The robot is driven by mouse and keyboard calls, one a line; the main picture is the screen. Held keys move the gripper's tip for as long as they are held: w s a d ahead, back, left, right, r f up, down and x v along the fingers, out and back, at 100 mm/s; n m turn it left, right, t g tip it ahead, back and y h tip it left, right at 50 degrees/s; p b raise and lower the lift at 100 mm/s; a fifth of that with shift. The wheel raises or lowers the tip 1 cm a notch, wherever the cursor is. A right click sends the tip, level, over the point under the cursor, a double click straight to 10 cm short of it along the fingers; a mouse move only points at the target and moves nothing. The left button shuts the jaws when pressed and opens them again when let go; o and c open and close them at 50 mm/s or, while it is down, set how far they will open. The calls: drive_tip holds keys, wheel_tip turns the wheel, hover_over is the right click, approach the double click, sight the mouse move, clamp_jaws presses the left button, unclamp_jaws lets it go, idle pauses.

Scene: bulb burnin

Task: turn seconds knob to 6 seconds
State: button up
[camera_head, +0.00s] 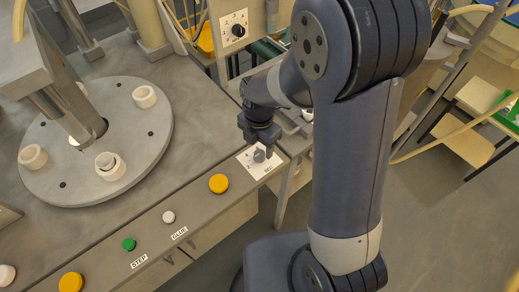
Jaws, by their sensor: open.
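A grey knob (259,155) sits on a white dial plate (270,163) at the right front corner of the grey machine table. The plate has small markings, too small to read here. A second dial with a black knob (238,30) is on a white plate on the upright panel at the back. My gripper (262,143) is directly above the grey knob, pointing down at it. Its fingertips are close to the knob; I cannot tell whether they touch it. The knob's pointer direction is unclear.
A round turntable (60,187) with several white cups is at left. On the front panel are yellow (218,183), white (168,216) and green (128,243) buttons, with STEP and GLUE labels. Open floor (440,230) lies at right.

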sight(259, 153)
drive_tip(key=shift+f, duration=1.85)
drive_tip(key=shift+c, duration=0.2)
drive_tip(key=c, duration=0.9)
drive_tip(key=shift+c, duration=0.2)
drive_tip(key=m+b, duration=0.2)
drive_tip(key=m, duration=0.3)
drive_tip(key=shift+m, duration=0.3)
drive_tip(key=m+b, duration=0.1)
drive_tip(key=m, duration=0.5)
drive_tip(key=m+b, duration=0.1)
drive_tip(key=m, duration=0.5)
drive_tip(key=shift+m+b, duration=0.3)
drive_tip(key=shift+m, duration=0.1)
drive_tip(key=m, duration=0.5)
drive_tip(key=shift+b, duration=0.3)
drive_tip(key=shift+r+m, duration=0.1)
drive_tip(key=shift+m, duration=0.2)
